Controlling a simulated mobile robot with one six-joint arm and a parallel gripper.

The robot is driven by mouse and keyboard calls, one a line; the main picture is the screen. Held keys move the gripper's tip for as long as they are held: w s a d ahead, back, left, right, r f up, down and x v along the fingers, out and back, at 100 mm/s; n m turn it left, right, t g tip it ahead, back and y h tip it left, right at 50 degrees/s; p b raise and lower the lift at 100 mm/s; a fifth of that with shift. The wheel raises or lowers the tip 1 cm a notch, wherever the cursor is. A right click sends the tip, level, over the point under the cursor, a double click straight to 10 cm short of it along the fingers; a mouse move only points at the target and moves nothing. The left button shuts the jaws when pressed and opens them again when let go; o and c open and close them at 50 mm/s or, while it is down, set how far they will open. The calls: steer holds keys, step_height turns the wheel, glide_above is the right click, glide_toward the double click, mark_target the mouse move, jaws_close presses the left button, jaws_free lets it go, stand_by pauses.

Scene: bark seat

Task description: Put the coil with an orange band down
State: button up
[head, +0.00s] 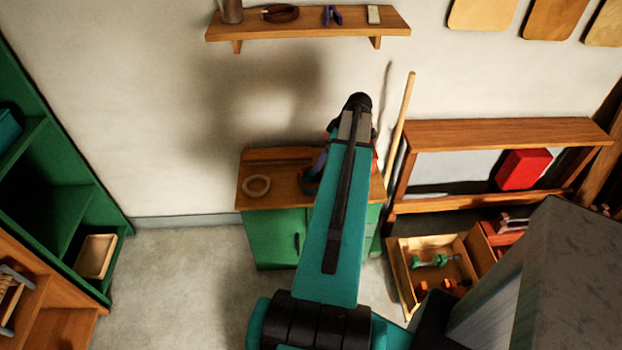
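My teal arm reaches over a green cabinet with a wooden top (284,155). My gripper is hidden behind my arm, so I cannot see its fingers or what they hold.
A wall shelf (310,27) above holds a dark brown coil (280,13) and small items. A pole (400,125) leans right of the cabinet, near a wooden bench frame (500,133). Green shelving (50,190) is at left.

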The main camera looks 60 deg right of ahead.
steer(key=shift+f, duration=0.1)
steer(key=p, duration=0.2)
glide_above(312, 175)
steer(key=s, duration=0.2)
steer(key=shift+d+f, duration=0.2)
steer(key=shift+f, duration=3.7)
steer(key=shift+f, duration=0.15)
steer(key=shift+p+x, duration=1.4)
steer(key=shift+x, duration=1.05)
steer(key=shift+s, duration=0.1)
steer(key=c, duration=1.1)
